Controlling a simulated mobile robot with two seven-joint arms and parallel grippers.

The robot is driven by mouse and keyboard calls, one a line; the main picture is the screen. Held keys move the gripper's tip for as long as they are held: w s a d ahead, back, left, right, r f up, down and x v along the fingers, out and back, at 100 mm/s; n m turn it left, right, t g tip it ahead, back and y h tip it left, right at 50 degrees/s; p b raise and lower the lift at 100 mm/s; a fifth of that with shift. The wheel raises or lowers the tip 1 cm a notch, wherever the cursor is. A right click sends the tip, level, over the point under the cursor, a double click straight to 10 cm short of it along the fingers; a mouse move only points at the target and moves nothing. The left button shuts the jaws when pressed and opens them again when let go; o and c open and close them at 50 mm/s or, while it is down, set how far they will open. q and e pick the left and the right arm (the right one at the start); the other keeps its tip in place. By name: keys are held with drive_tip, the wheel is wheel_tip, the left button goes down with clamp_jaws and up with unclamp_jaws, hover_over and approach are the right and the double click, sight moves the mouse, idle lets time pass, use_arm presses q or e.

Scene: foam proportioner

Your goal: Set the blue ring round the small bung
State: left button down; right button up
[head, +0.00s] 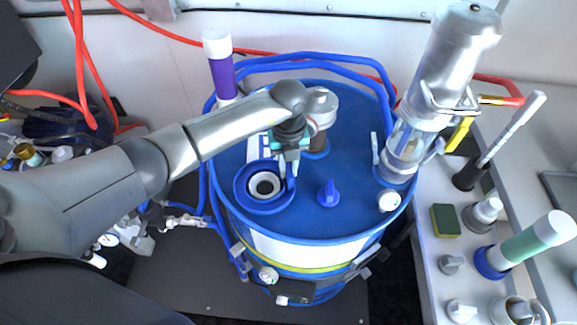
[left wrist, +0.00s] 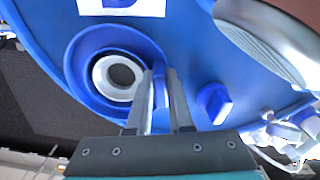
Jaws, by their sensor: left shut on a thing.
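The blue ring (head: 243,197) is at the left of the blue drum lid, and it also shows in the left wrist view (left wrist: 76,72). From above it encircles the small bung (head: 265,186), a pale collar with a dark centre, which also shows in the left wrist view (left wrist: 101,77). I cannot tell whether the ring rests on the lid or hangs slightly above it. My left gripper (head: 291,172) points down at the ring's right edge, shut on its upright blue tab (left wrist: 159,85) between the fingers. My right gripper is not in view.
A blue winged plug (head: 328,193) stands on the lid just right of my gripper. A metal-topped clear cylinder (head: 408,140) rises at the lid's right. A white-capped purple tube (head: 221,75) stands behind left. A side bench (head: 440,270) holds a sponge and several fittings.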

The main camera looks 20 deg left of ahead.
use_arm(q)
drive_tip(key=shift+f+b, duration=0.4)
drive_tip(key=shift+f, duration=0.2)
drive_tip(key=c, duration=1.1)
unclamp_jaws()
drive_tip(key=shift+r, duration=0.15)
wheel_tip(320, 180, up, 9)
drive_tip(key=p, duration=0.7)
drive_tip(key=shift+f+p, duration=0.2)
drive_tip(key=shift+p, duration=0.15)
drive_tip(key=shift+r+p, duration=0.55)
drive_tip(key=shift+r, duration=0.6)
